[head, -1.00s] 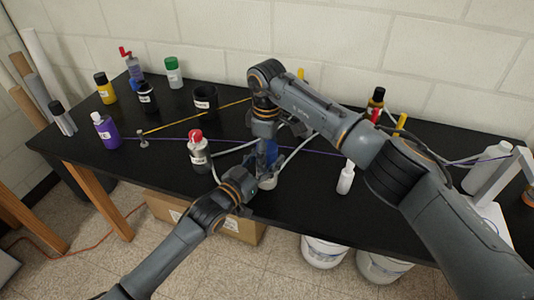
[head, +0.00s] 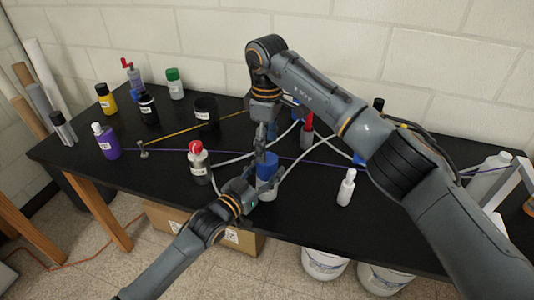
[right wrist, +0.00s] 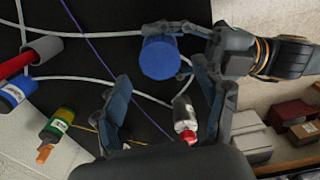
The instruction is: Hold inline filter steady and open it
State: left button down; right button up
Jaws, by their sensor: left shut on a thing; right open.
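The inline filter (head: 266,172) stands upright near the front edge of the black table, with a blue top and a pale lower part. Its round blue top also shows in the right wrist view (right wrist: 160,58). My left gripper (head: 256,192) is shut on the lower part of the filter from the front left; it also shows in the right wrist view (right wrist: 190,40). My right gripper (head: 265,138) is open and empty above the blue top, fingers pointing down. In the right wrist view its two fingers (right wrist: 160,92) are apart, with the blue top beyond them.
Grey hoses (head: 230,158) run beside the filter. A red-capped bottle (head: 198,165) stands close on the left and a small white bottle (head: 346,188) on the right. A black cup (head: 206,112), a purple bottle (head: 107,142) and other bottles stand farther left. Purple and yellow cords cross the table.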

aim_at(267, 166)
jog(key=shift+f, duration=3.8)
jog(key=shift+c, duration=0.4)
jog(key=c, duration=1.1)
jog(key=o, duration=1.2)
